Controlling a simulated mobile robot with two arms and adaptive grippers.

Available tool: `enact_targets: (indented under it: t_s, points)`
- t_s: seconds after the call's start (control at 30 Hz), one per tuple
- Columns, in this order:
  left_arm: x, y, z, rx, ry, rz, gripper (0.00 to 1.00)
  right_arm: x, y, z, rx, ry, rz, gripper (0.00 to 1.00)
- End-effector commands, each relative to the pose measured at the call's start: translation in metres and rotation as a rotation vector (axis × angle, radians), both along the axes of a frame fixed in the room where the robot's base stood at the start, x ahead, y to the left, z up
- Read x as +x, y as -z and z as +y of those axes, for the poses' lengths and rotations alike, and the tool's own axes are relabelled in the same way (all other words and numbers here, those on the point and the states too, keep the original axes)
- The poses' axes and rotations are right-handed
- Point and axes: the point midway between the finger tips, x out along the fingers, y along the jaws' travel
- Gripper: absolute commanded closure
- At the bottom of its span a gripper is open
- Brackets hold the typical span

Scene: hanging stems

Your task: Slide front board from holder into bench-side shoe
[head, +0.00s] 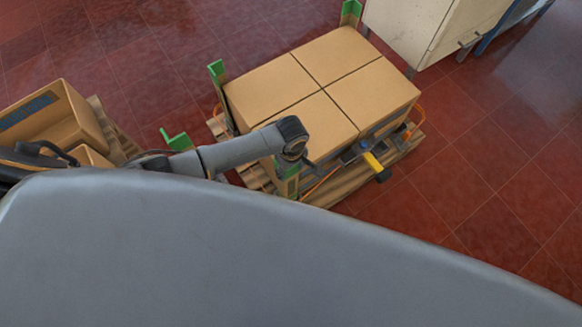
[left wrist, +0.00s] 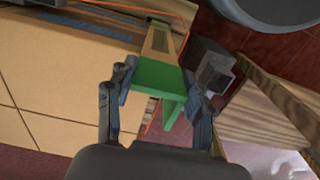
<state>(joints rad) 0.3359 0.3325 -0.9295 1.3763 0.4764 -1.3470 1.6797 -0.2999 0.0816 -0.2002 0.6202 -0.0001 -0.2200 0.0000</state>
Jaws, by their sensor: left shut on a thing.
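In the left wrist view, my left gripper (left wrist: 160,88) has its two fingers on either side of the green end of a board (left wrist: 156,76). The board's tan length with a grey patch runs away from the fingers, beside the cartons. In the head view my left arm reaches from the left to the near-left corner of the carton stack (head: 318,85). A green piece (head: 286,186) shows below the wrist there; the fingertips are hidden. Which green part is the shoe and which is the holder I cannot tell. My right gripper is not in view.
The cartons stand on a wooden pallet (head: 330,192) with orange straps and a yellow-handled tool (head: 373,162). Green corner pieces (head: 216,70) stand at the stack's far side. An open carton (head: 60,118) is at left, a cabinet (head: 430,30) at top right. Red floor is clear at right.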

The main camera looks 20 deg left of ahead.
Motion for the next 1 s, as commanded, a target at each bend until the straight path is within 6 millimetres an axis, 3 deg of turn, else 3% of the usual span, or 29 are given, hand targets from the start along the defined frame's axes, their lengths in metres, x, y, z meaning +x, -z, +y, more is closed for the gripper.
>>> enact_targets:
  t_s: [0.43, 0.47, 0.6, 1.0]
  points:
    - [0.0001, 0.0039, 0.0000, 0.000, 0.000, 0.000, 0.79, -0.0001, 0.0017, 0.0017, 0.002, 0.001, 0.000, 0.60]
    - [0.0001, 0.0039, 0.0000, 0.000, 0.000, 0.000, 0.46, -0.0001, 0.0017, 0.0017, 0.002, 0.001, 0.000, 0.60]
    - [0.0001, 0.0039, 0.0002, 0.000, 0.000, 0.000, 0.21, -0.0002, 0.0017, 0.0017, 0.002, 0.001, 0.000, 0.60]
    - [-0.0002, 0.0043, 0.0004, 0.001, 0.000, 0.001, 0.21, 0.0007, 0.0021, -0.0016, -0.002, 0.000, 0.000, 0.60]
